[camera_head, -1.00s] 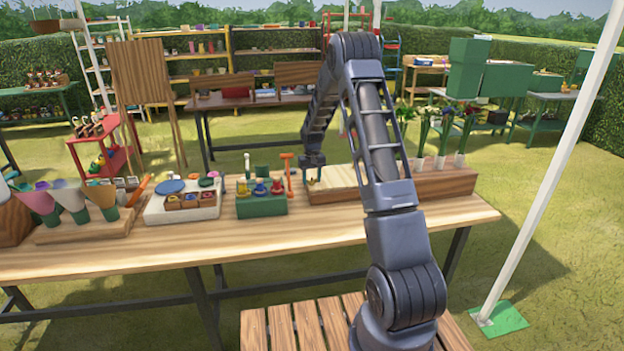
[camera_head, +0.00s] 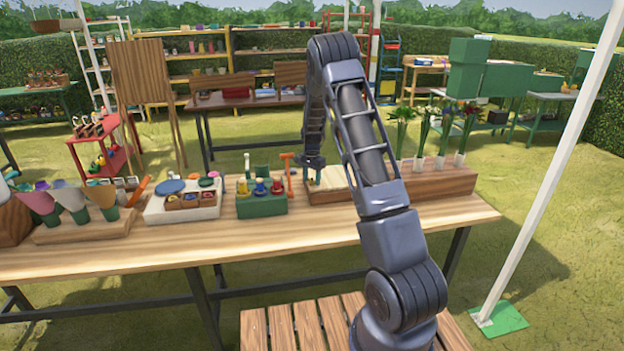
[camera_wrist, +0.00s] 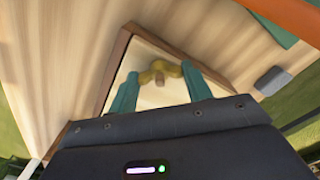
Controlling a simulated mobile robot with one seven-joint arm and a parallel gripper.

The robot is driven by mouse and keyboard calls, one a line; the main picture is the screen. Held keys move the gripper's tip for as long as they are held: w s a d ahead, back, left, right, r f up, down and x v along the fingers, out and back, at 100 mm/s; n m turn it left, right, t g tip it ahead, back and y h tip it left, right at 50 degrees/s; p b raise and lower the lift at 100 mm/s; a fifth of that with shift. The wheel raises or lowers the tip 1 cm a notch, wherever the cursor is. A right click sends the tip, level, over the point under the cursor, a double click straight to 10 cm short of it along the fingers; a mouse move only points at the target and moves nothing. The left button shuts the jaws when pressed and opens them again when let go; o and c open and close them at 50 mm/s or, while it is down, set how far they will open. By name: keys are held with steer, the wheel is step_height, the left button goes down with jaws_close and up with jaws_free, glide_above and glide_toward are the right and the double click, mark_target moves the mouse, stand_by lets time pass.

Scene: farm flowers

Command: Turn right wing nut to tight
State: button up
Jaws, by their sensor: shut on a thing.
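The yellow wing nut (camera_wrist: 160,71) stands on a pale wooden board with a brown edge (camera_wrist: 122,48) in the wrist view. My gripper (camera_wrist: 162,76) has its two teal fingers on either side of the wing nut, shut on its wings. A brown stud shows in the nut's middle. In the head view my gripper (camera_head: 313,162) is down at the left end of the pale board (camera_head: 330,177) on the table. The nut is too small there to make out clearly, and my arm covers part of the board. How tight the nut is cannot be told.
A green block with coloured knobs (camera_head: 262,204) and an orange-handled tool (camera_head: 289,178) stand just left of my gripper. A wooden block with flower bunches (camera_head: 440,180) is to the right. The front of the table (camera_head: 290,235) is clear.

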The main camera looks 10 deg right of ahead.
steer(key=m, duration=0.4)
steer(key=shift+m, duration=2.2)
steer(key=o, duration=1)
step_height(320, 180, up, 11)
steer(key=shift+f, duration=0.1)
